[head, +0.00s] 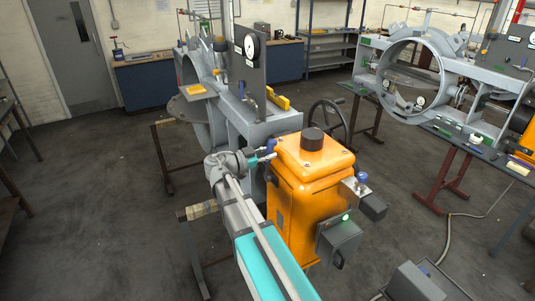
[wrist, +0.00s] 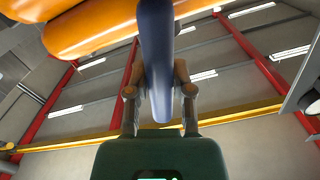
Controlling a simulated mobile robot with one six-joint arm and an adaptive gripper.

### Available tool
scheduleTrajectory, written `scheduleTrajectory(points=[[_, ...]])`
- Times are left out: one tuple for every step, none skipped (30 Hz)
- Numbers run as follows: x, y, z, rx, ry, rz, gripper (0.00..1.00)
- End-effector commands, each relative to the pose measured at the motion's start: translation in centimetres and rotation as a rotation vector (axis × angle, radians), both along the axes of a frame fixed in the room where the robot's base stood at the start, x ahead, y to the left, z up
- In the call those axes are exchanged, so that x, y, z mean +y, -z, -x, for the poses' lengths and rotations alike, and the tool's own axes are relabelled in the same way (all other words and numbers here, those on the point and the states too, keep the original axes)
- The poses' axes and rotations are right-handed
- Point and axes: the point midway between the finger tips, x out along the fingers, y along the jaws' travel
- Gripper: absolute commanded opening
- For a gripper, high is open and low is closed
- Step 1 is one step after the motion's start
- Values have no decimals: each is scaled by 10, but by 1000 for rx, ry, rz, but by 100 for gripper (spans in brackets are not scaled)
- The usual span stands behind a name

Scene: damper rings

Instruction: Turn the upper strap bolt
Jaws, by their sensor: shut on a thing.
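My gripper (wrist: 160,90) points upward in the wrist view, its two fingers closed on either side of a dark blue rounded handle (wrist: 157,50). The handle runs from the top edge down between the fingers. In the head view my arm reaches to the left side of the orange actuator housing (head: 308,195), where a small blue part (head: 271,145) shows beside my wrist. My fingertips are too small to make out there. I cannot pick out the upper strap bolt for sure; whether the blue handle belongs to it is not clear.
A grey damper ring (head: 190,90) on trestles stands behind the orange housing, with a gauge panel (head: 249,65). A handwheel (head: 328,118) is behind the housing's right side. Orange rounded bodies (wrist: 90,30) pass close above my gripper in the wrist view.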

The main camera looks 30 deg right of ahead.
Motion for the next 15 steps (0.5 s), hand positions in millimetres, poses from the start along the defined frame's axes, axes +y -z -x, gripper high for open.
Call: scheduleTrajectory(points=[[-1,0,0,0,0,1,0],[-2,0,0,0,0,1,0],[-3,0,0,0,0,1,0],[-3,0,0,0,0,1,0],[-4,0,0,0,-1,1,0],[-5,0,0,0,-1,1,0],[-5,0,0,0,-1,1,0],[-6,0,0,0,-1,1,0],[-6,0,0,0,-1,1,0],[-7,0,-1,0,-1,1,0],[-8,0,-1,0,-1,1,0],[-8,0,-1,0,-1,1,0],[-8,0,-1,0,-1,1,0],[-9,0,-1,0,-1,1,0],[-9,0,-1,0,-1,1,0]])
